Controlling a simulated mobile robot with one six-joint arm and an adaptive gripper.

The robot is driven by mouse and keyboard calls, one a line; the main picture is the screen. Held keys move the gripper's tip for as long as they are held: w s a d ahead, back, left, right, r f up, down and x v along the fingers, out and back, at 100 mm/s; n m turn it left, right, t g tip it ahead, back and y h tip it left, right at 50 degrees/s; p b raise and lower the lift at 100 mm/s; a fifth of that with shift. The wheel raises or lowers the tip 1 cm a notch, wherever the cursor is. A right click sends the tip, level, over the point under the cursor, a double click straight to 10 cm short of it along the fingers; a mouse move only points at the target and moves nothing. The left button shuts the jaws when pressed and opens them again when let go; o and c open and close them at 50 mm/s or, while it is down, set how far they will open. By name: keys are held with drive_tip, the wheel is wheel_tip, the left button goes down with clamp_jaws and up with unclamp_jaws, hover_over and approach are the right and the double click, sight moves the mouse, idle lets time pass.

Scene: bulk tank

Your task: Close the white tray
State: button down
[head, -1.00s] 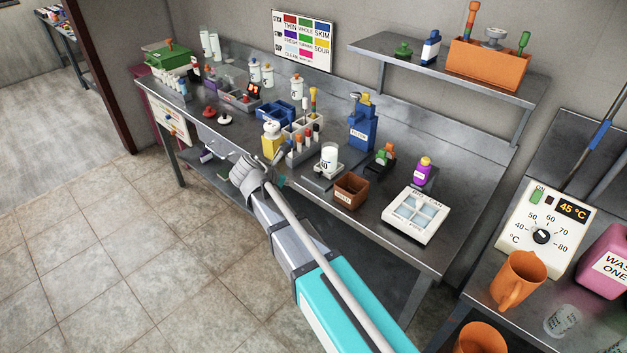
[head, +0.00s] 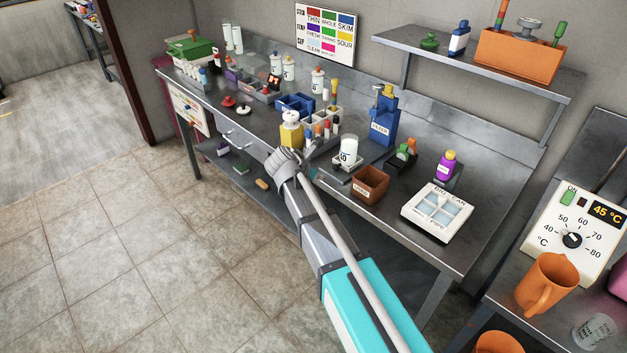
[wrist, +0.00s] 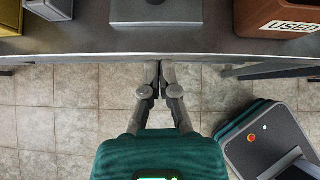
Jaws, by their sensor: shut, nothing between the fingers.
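A white tray (head: 409,213) with pale blue compartments and printed labels lies flat at the right end of the steel bench. My gripper (wrist: 159,80) is shut and empty, just in front of the bench edge in the wrist view. A grey block (wrist: 156,12) is on the bench straight ahead of its fingertips, apart from them. In the head view my arm largely hides the gripper.
A blue dispenser (head: 383,122) is behind. Tiled floor (head: 140,250) is free in front of the bench.

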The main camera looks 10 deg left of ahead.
sight(334, 172)
drive_tip(key=b+x, duration=0.1)
drive_tip(key=x, duration=0.2)
drive_tip(key=shift+f+b, duration=0.2)
drive_tip(key=shift+b, duration=0.2)
drive_tip(key=shift+w+d+r+p, duration=0.15)
drive_tip(key=shift+w+d, duration=0.15)
drive_tip(key=shift+w, duration=0.15)
drive_tip(key=shift+w+d+r+p, duration=0.2)
drive_tip(key=shift+w+d, duration=0.1)
drive_tip(key=shift+w, duration=0.15)
drive_tip(key=shift+w+d, duration=0.5)
drive_tip(key=shift+w, duration=0.2)
